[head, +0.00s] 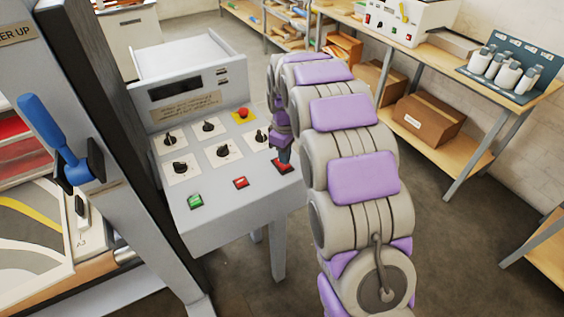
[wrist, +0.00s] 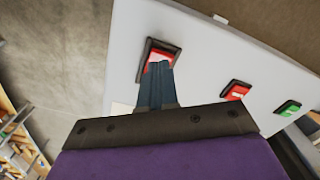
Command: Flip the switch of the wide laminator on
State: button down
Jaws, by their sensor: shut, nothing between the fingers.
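The laminator's grey control panel (head: 223,215) stands left of my arm, with several black knobs, a red button on a yellow plate (head: 242,113), a green switch (head: 196,201) and a red switch (head: 240,183). A larger red rocker switch in a black frame (head: 283,163) sits at the panel's right side. My gripper (head: 284,158) is shut and empty, its tips at this rocker. In the wrist view the shut fingertips (wrist: 157,68) overlap the lower part of the red rocker (wrist: 154,58). They look touching or very close. The fingers hide part of the rocker.
A blue lever (head: 50,130) on a grey frame stands left of the panel. A wooden shelf table with a cardboard box (head: 429,120) and a bottle rack (head: 500,75) is at the right. Open floor (head: 455,235) lies right of my arm.

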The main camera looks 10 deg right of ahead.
aim_at(285, 167)
jog(key=shift+f, duration=1)
dwell(1.1)
jog(key=shift+r, duration=0.15)
jog(key=shift+r+p, duration=1.7)
jog(key=shift+r, duration=1.7)
jog(key=shift+s+r, duration=0.2)
jog(key=shift+s, duration=0.15)
jog(key=s+r+m, duration=0.2)
jog(key=s+r, duration=0.1)
jog(key=s, duration=0.6)
jog(key=s+r+m, duration=0.2)
jog(key=s+r, duration=0.2)
jog(key=s, duration=0.5)
jog(key=s+f+m+g, duration=0.1)
jog(key=s+m, duration=0.4)
jog(key=s, duration=1.8)
jog(key=shift+s+f+m+g, duration=0.3)
jog(key=shift+f+g, duration=0.1)
jog(key=shift+f, duration=0.15)
